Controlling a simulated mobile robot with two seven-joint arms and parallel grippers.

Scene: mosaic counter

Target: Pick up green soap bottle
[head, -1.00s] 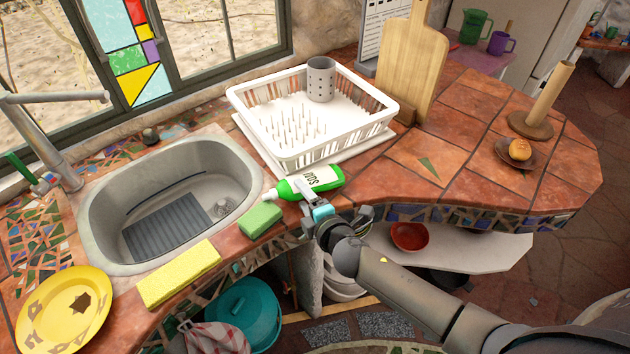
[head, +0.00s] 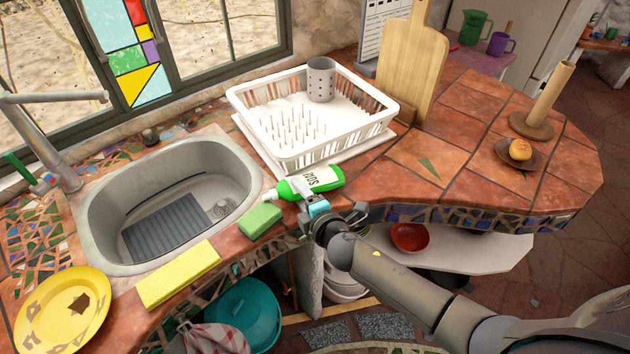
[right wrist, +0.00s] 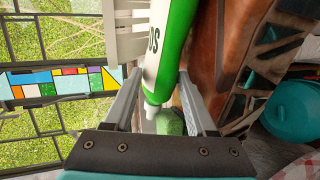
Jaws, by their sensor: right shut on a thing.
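The green soap bottle (head: 318,180) with a white label lies on its side at the counter edge, in front of the dish rack, its white cap toward the left. In the right wrist view the bottle (right wrist: 175,45) runs between the two fingers of my right gripper (right wrist: 159,78). My right gripper (head: 311,203) is shut on it, reaching in from the front edge. I cannot tell whether the bottle is clear of the counter. My left gripper is not in view.
A green sponge (head: 260,220) lies close to the bottle's cap end. The white dish rack (head: 292,152) stands just behind. The sink (head: 100,220), a yellow sponge (head: 178,273) and a yellow plate (head: 62,312) are to the left. The tiles on the right have free room.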

